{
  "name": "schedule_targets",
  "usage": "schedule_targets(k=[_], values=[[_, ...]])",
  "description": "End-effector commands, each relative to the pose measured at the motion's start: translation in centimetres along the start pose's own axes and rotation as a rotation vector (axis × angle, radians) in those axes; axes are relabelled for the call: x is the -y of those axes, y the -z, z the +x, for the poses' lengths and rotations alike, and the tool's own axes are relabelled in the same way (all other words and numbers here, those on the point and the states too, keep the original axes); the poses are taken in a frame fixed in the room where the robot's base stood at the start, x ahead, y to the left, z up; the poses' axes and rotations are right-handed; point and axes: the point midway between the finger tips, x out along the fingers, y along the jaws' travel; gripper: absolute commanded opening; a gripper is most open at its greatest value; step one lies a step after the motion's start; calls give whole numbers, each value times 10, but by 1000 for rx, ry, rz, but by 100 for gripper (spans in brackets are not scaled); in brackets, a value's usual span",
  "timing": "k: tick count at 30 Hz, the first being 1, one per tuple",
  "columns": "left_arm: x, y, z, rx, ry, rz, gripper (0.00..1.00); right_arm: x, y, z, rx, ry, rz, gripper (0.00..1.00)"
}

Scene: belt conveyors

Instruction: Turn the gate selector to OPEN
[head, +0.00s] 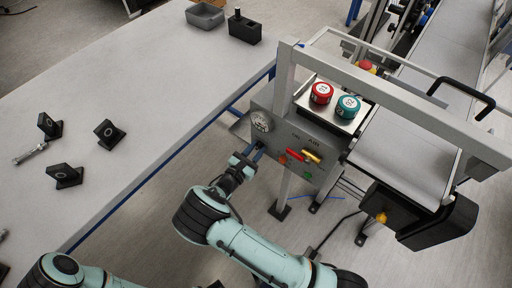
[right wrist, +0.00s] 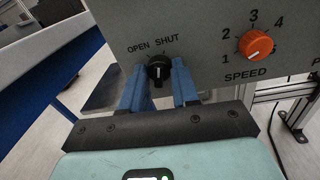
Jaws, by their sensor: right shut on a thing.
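The gate selector (right wrist: 158,72) is a small black knob with a white mark on the grey control panel (right wrist: 205,25). The labels OPEN and SHUT stand above it, OPEN on the left. The white mark looks roughly upright; I cannot tell exactly which label it points to. My right gripper (right wrist: 158,66) is shut on the knob, with one blue finger on each side. In the head view my right gripper (head: 252,158) reaches the panel's lower left part, where the knob is too small to make out. My left gripper is out of view.
An orange SPEED dial (right wrist: 256,44) sits right of the selector. A long table (head: 150,85) lies left.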

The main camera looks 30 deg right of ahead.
Motion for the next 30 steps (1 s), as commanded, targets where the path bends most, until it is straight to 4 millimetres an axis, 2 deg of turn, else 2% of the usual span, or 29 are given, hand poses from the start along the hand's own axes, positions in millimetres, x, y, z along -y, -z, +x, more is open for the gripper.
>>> schedule_targets(k=[1,15,30], values=[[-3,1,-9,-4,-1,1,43,-1,-4,0,-3,2,-43,0],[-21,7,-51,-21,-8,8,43,-1,-4,0,-30,10,-481,0],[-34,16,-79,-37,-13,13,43,-1,-3,0,-48,15,-783,0]])
